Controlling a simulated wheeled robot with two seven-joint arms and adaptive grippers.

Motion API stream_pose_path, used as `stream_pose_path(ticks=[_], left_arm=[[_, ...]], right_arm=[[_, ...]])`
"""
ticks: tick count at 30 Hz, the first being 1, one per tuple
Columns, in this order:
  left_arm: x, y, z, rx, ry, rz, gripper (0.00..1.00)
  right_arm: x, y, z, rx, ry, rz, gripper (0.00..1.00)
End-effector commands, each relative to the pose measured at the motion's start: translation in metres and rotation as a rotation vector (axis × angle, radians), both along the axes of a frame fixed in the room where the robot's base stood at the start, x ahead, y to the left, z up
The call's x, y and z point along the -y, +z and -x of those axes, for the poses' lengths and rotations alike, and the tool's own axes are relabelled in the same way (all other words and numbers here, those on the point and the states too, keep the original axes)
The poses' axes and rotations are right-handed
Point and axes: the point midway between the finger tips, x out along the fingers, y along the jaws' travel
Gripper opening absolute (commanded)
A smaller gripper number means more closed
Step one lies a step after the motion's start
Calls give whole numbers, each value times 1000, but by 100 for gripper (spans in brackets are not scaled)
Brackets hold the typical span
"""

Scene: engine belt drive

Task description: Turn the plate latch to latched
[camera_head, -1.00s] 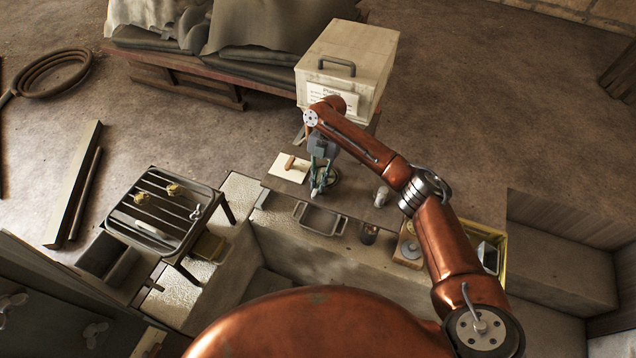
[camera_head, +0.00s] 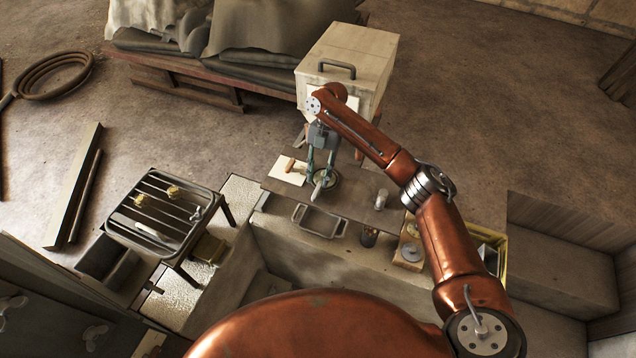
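My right gripper (camera_head: 321,172) reaches down over the workbench (camera_head: 352,203), with its two greenish fingers spread apart. It is over a round dark-rimmed part (camera_head: 335,181) on the bench. A small pale, elongated piece (camera_head: 318,188) shows at the fingertips; I cannot tell whether they touch it. A cream plate (camera_head: 283,175) with a brown wooden piece (camera_head: 292,166) across it lies just left of the gripper. I cannot tell for sure which of these parts is the plate latch or how it is set. My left gripper is out of view.
A pale lidded box (camera_head: 350,60) stands behind the gripper. A black rack (camera_head: 160,215) stands at left.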

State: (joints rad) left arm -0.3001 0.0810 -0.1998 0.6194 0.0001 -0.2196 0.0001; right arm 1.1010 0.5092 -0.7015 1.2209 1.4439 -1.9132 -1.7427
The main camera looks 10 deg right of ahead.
Motion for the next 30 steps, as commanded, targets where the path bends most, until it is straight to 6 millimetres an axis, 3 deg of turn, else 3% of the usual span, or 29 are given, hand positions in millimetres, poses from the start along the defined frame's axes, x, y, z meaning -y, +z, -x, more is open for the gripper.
stream_pose_path(ticks=[3, 9, 30], left_arm=[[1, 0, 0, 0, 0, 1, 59], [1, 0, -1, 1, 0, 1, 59], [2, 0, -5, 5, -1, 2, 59]], right_arm=[[0, 22, 0, 1, 1, -1, 30], [0, 43, 0, 0, 1, 0, 30], [0, 47, 0, -1, -1, 0, 30]])
